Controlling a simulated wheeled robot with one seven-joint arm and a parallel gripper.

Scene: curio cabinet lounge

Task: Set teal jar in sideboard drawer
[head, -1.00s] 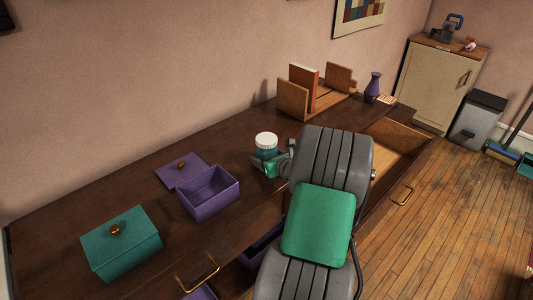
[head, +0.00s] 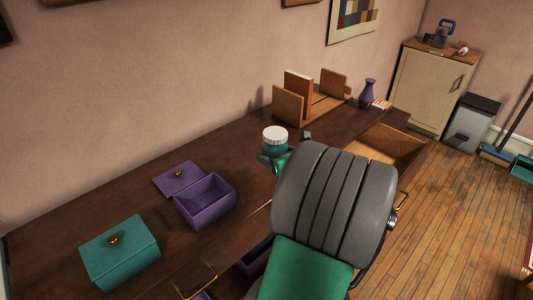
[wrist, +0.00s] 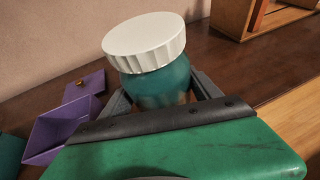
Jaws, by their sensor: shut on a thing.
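The teal jar (wrist: 158,82) has a white ribbed lid and fills the middle of the wrist view. In the head view the jar (head: 275,145) shows above the sideboard top (head: 130,195), partly hidden by my arm. My gripper (wrist: 160,98) is shut on the jar, one finger on each side of its body. The jar looks slightly tilted in the wrist view. I cannot tell how far its base is from the top. An open sideboard drawer (head: 392,143) with a light wood inside is to the right of my gripper.
An open purple box (head: 205,202) with its lid (head: 180,178) beside it and a teal box (head: 120,252) stand on the left. A wooden book rack (head: 289,104) and a purple vase (head: 368,93) stand at the back. Another open drawer (head: 257,262) is partly hidden by my arm.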

